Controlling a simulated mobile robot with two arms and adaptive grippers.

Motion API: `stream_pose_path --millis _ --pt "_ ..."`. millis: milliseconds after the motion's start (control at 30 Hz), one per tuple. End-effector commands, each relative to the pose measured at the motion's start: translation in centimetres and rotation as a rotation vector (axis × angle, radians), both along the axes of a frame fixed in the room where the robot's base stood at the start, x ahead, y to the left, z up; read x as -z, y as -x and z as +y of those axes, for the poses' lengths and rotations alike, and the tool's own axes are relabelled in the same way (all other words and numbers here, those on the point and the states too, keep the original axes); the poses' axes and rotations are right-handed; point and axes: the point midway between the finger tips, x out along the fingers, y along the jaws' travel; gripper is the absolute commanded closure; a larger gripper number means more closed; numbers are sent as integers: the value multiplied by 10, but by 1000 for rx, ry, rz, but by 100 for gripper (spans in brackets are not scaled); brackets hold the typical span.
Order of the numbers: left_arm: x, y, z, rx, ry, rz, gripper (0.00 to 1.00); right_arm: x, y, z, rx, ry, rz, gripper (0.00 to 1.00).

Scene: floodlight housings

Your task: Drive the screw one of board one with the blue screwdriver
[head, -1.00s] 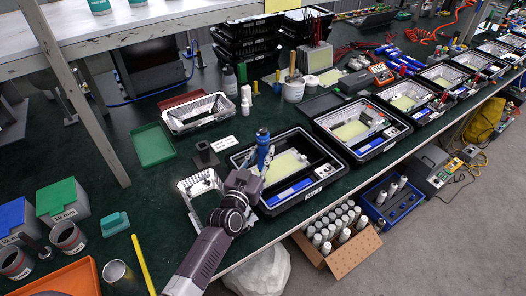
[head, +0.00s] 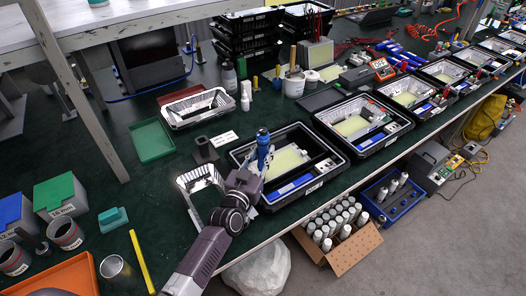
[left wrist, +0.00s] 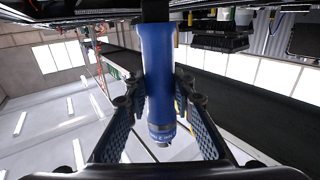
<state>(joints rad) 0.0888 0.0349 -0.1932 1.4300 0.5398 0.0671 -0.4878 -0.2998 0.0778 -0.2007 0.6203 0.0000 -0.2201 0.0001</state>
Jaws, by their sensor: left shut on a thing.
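The blue screwdriver (head: 263,138) stands roughly upright over the nearest black housing (head: 305,193), at the left part of its pale yellow-green board (head: 290,158). My left gripper (head: 257,166) is shut on its handle. In the left wrist view, the blue handle (left wrist: 157,75) sits between the two fingers (left wrist: 155,105). The screwdriver's tip and screw one are hidden or too small to make out, so I cannot tell whether they touch. My right gripper is not in view.
A silver reflector frame (head: 197,180) lies left of my arm, and another (head: 197,107) stands behind. A black stand (head: 204,150) is close to the housing. More open housings (head: 362,125) line the bench to the right. A cardboard box (head: 345,255) of canisters stands below the edge.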

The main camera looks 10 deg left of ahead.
Motion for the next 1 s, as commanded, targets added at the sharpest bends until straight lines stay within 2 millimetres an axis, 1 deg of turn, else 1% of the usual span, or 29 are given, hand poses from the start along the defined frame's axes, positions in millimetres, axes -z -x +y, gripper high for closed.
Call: stream_pose_path --millis 33,300,1000 --pt "-2 -1 0 -1 1 -5 100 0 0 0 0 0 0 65" --pt "-2 -1 0 -1 1 -5 100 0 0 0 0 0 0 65" --pt "4 -1 0 -1 1 -5 100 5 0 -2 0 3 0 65"
